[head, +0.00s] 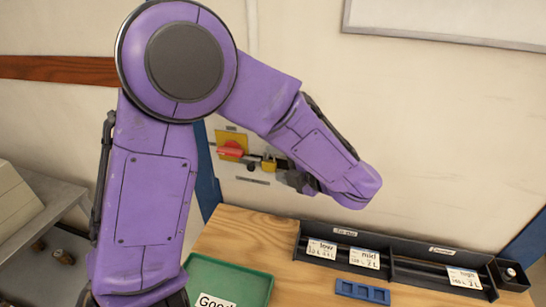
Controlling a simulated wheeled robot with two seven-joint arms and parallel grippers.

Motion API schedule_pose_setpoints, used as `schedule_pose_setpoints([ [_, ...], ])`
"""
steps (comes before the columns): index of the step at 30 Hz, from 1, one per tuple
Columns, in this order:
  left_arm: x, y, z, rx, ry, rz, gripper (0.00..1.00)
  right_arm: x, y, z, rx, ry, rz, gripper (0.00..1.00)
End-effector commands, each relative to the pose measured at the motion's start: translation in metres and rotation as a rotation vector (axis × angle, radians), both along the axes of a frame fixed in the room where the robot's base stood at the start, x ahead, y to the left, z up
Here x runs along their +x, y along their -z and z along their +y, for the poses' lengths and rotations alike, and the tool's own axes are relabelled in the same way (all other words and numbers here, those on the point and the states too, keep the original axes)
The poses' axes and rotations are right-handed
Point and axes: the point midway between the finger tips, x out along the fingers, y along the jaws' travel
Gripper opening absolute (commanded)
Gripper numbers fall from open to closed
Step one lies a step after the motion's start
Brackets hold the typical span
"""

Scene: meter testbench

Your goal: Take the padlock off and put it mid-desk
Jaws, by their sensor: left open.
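A small yellow padlock (268,165) hangs on the switch panel on the wall, just right of a red rotary handle (231,150) on a yellow plate. My left gripper (283,175) is open just right of and slightly below the padlock. Its fingers are small and partly hidden by my purple wrist, so I cannot tell whether they touch the padlock. The wooden desk (235,236) lies below the panel. My right gripper is not in view.
A green tray (258,291) with a "Good" label lies at the desk's front left. A black divided rack (392,283) with labels low, mid and high runs along the back right. A blue slotted block (362,291) lies before it. Bare wood shows between tray and rack.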

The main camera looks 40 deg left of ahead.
Motion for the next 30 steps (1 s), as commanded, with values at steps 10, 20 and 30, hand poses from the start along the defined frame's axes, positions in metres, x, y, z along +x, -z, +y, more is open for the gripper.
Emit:
schedule_pose_setpoints([
  [10, 0.000, 0.001, 0.001, 0.000, -0.002, 0.001, 0.34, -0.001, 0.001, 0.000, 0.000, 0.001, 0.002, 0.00],
  [20, 0.000, 0.002, 0.000, -0.001, -0.001, 0.000, 0.33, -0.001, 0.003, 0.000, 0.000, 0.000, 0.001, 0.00],
  [30, -0.037, -0.002, -0.020, -0.001, 0.002, -0.002, 0.33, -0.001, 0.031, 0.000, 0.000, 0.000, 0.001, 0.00],
])
